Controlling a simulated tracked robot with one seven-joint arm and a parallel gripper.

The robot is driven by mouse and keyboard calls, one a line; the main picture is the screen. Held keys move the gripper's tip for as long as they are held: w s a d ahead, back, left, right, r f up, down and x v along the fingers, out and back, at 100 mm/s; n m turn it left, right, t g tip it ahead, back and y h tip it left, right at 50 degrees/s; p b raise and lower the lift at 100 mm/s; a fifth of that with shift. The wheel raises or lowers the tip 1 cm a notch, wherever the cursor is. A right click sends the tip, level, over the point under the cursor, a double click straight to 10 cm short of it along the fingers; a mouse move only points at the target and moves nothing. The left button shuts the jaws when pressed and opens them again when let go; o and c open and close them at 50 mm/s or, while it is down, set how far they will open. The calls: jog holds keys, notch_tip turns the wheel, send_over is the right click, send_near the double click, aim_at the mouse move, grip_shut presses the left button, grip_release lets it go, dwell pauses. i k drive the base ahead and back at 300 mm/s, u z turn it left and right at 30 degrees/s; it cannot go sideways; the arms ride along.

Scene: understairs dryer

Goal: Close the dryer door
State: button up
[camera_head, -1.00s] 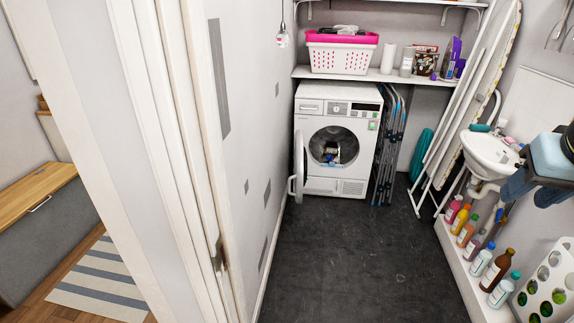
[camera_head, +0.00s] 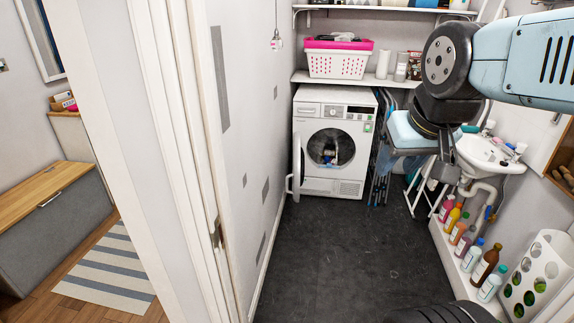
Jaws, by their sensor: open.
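The white dryer (camera_head: 331,188) stands against the back wall in the left part of the room. Its door (camera_head: 297,166) is open, swung out to the left of the round opening and seen almost edge-on. Something blue and white shows inside the drum. My gripper (camera_head: 416,152) is on the right, held in the air in front of the sink side. It appears right of the dryer in the picture, well away from the door. It is open, and nothing shows between its fingers.
A white doorframe and wall (camera_head: 185,120) run along the left. Dark floor (camera_head: 330,255) is clear in front of the dryer. Folded racks (camera_head: 381,165) stand right of the dryer. A sink (camera_head: 485,155) and several bottles (camera_head: 485,262) line the right side. A shelf with a basket (camera_head: 337,65) hangs above.

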aim_at(298, 174)
jog(key=u, duration=0.1)
jog(key=i, duration=1.05)
jog(key=z, duration=0.55)
jog(key=i, duration=1.5)
jog(key=u, duration=0.7)
